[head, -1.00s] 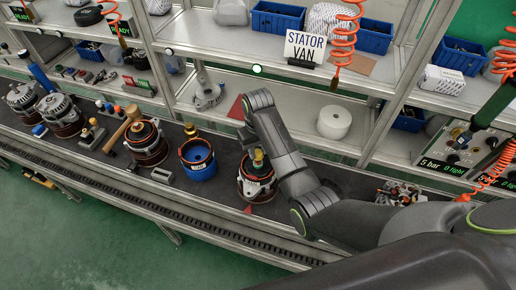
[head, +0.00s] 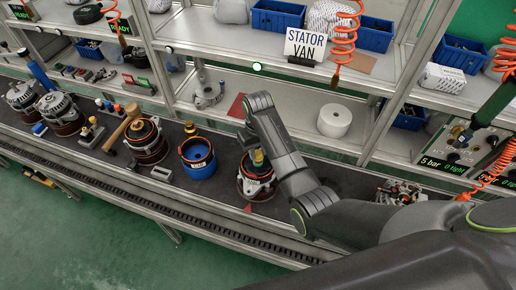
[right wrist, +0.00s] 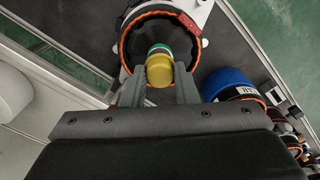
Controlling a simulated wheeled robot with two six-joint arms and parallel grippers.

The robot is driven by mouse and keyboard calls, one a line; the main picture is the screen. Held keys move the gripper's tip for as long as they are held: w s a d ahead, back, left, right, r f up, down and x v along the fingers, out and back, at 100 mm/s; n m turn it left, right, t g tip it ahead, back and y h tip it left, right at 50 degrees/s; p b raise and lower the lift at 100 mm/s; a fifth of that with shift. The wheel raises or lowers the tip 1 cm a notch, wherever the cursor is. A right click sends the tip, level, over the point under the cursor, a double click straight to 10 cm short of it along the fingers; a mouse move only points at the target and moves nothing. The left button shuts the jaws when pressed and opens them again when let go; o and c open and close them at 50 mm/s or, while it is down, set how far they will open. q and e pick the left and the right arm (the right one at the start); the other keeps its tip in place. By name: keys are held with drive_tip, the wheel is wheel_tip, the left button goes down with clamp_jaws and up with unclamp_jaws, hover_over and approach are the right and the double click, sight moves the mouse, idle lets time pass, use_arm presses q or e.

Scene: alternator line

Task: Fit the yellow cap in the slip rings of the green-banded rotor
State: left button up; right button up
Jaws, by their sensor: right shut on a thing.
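The yellow cap (right wrist: 159,72) sits between the two fingers of my right gripper (right wrist: 158,85), which is shut on it. Just beyond the cap in the right wrist view is a green band (right wrist: 160,49), on the rotor inside an alternator housing with an orange-brown winding rim (right wrist: 124,38). The cap overlaps the band in this view; I cannot tell whether it is seated in the slip rings, which are hidden. In the head view the right gripper (head: 256,158) points down over the open housing (head: 257,184) on the dark bench. My left gripper is not in view.
A blue-banded housing (head: 197,159) stands close to the left, also in the right wrist view (right wrist: 230,80). Further left are a mallet (head: 122,127) and several alternators. Shelves with blue bins (head: 278,16) rise behind. Bench room lies right of the housing.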

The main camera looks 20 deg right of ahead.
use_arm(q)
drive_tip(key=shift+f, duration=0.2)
use_arm(e)
drive_tip(key=shift+f, duration=0.85)
drive_tip(key=o, duration=1)
